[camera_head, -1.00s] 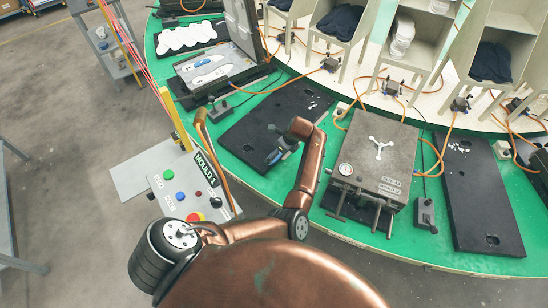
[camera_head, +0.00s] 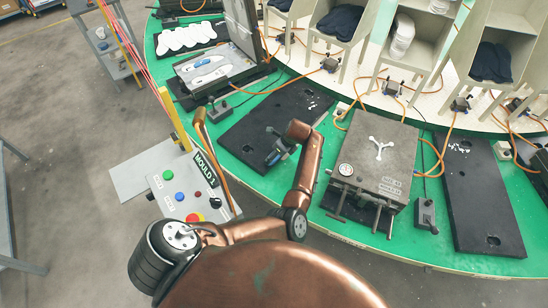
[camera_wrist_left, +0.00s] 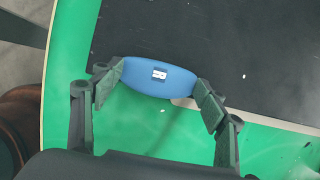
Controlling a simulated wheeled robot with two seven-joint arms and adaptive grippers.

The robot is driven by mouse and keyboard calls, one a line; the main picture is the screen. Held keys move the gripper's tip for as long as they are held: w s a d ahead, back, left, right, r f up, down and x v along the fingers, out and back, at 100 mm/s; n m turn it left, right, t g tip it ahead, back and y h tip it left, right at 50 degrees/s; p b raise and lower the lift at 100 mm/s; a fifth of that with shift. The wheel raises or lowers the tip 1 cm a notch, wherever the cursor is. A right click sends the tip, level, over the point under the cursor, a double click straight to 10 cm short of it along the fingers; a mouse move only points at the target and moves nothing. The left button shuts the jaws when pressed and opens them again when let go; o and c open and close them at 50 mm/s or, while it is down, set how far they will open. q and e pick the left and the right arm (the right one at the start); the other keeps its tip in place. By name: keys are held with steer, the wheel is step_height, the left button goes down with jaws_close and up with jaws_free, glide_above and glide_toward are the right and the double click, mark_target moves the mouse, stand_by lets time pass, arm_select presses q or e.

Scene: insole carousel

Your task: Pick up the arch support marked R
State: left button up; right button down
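A blue oval arch support (camera_wrist_left: 160,76) lies crosswise between the fingertips of my left gripper (camera_wrist_left: 158,82) in the left wrist view. A white mark is on its top; it looks like an R, turned. The fingers touch its two ends, and its underside is hidden. In the head view my left gripper (camera_head: 275,156) is low at the front edge of a black mat (camera_head: 248,122) on the green table, and the support is too small there to make out clearly. My right gripper is not in view.
A grey mould (camera_head: 375,155) stands right of the mat, with another black mat (camera_head: 478,190) beyond it. An open mould (camera_head: 212,75) is at the back left. The MOULD 1 control panel (camera_head: 185,190) stands at the front left. Orange hoses cross the green table (camera_head: 170,70).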

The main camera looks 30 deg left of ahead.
arm_select(q)
steer(key=shift+s+f, duration=0.15)
steer(key=shift+c, duration=1.1)
steer(key=shift+s+f, duration=0.15)
steer(key=shift+r, duration=0.2)
steer(key=shift+c, duration=0.3)
step_height(320, 180, up, 3)
steer(key=shift+a+f+p, duration=0.1)
steer(key=shift+p, duration=0.25)
jaws_close()
step_height(320, 180, up, 7)
steer(key=shift+w+p, duration=0.25)
steer(key=shift+p, duration=0.15)
steer(key=o, duration=0.9)
jaws_free()
steer(key=shift+o, duration=0.2)
